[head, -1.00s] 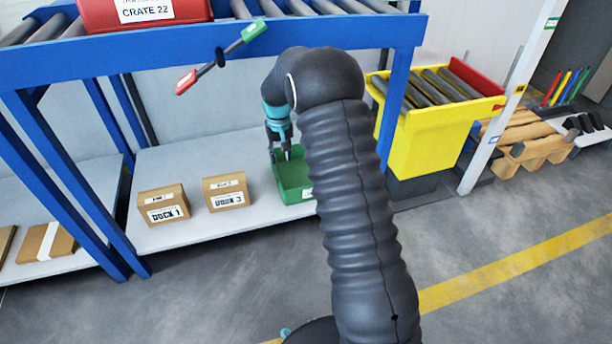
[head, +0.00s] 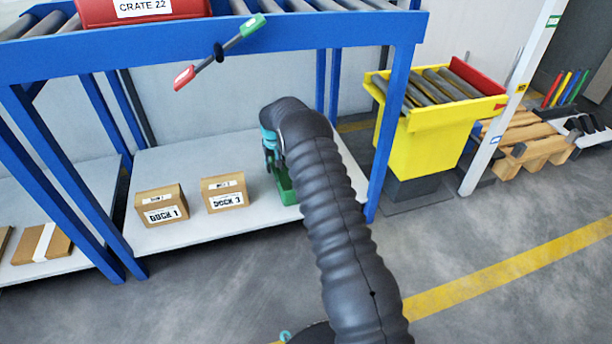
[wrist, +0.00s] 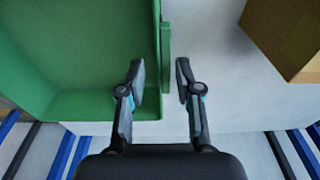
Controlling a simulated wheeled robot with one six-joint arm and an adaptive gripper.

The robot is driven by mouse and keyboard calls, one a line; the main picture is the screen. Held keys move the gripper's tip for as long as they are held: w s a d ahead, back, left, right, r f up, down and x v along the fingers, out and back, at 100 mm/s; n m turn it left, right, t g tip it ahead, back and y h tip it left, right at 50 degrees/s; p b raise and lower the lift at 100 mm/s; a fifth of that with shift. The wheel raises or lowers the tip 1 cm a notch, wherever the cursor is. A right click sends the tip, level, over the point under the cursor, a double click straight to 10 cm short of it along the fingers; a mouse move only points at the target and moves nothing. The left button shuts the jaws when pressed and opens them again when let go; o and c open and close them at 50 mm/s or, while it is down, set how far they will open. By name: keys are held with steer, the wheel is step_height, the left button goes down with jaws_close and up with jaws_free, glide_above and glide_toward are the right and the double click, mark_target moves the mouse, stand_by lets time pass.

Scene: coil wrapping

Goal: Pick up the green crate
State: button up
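The green crate (head: 285,186) stands on the lower shelf of the blue rack, to the right of two cardboard boxes. My arm hides much of it in the head view. In the wrist view the crate (wrist: 75,60) fills the left side, and it looks empty where it shows. My gripper (wrist: 160,80) is open, with one finger over the crate's inside and the other outside its side wall. A gap shows between each finger and the wall. In the head view my gripper (head: 272,160) is at the crate, its fingertips partly hidden.
A box marked DOCK 1 (head: 162,205) and a box marked DOCK 3 (head: 225,192) stand on the grey shelf (head: 215,160). The red crate (head: 145,10) sits on the upper rollers. A lever (head: 217,52) hangs at the rack's front beam. A yellow bin (head: 428,135) stands at the right.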

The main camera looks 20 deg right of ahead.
steer(key=shift+w+f+b, duration=0.2)
steer(key=shift+f+b, duration=0.2)
steer(key=shift+f, duration=2.55)
jaws_close()
steer(key=shift+r, duration=0.1)
